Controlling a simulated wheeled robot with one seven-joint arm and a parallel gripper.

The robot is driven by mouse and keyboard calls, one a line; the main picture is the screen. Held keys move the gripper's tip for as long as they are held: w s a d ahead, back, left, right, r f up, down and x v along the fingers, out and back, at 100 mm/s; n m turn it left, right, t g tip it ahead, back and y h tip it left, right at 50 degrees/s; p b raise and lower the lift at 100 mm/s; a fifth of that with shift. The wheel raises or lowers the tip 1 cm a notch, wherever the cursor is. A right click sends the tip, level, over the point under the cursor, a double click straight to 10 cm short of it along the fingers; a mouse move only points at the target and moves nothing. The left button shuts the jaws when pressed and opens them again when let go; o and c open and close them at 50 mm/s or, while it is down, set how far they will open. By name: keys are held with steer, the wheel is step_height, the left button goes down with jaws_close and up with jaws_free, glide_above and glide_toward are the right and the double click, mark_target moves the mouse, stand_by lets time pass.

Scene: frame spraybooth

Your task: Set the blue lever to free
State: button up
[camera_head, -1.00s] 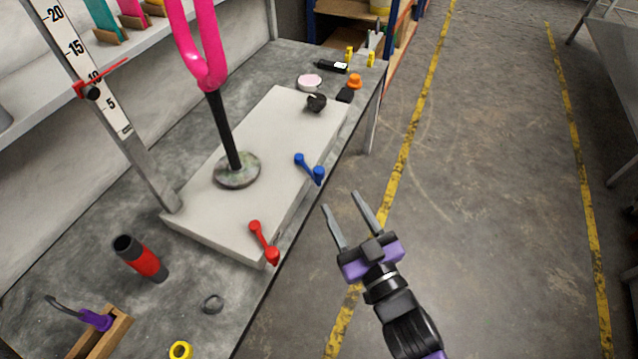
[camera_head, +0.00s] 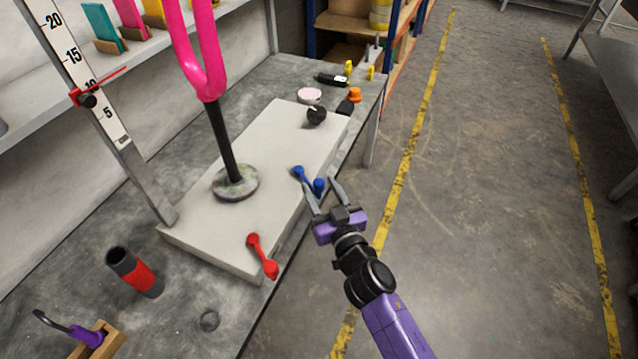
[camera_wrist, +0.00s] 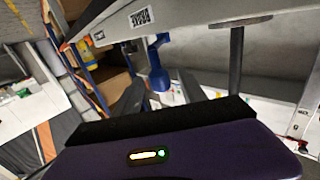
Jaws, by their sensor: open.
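The blue lever (camera_head: 300,173) sits on the right edge of the pale slab (camera_head: 262,130), its arm slanting down-right to a round knob (camera_head: 319,187). My gripper (camera_head: 321,186) is open, with its fingertips on either side of the lever's knob end; I cannot tell whether they touch it. In the wrist view, the blue lever (camera_wrist: 157,72) hangs between the two fingers, its lower end nearest my gripper (camera_wrist: 160,92). A white label (camera_wrist: 142,18) with dark lettering is on the slab's edge by the lever; I cannot read it surely.
A red lever (camera_head: 261,255) is on the slab's near edge and a black knob (camera_head: 316,115) at its far end. A black post with a pink fork (camera_head: 210,75) rises from the slab.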

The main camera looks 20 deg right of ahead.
steer(key=shift+w, duration=0.85)
steer(key=shift+c, duration=0.4)
jaws_close()
stand_by(0.5)
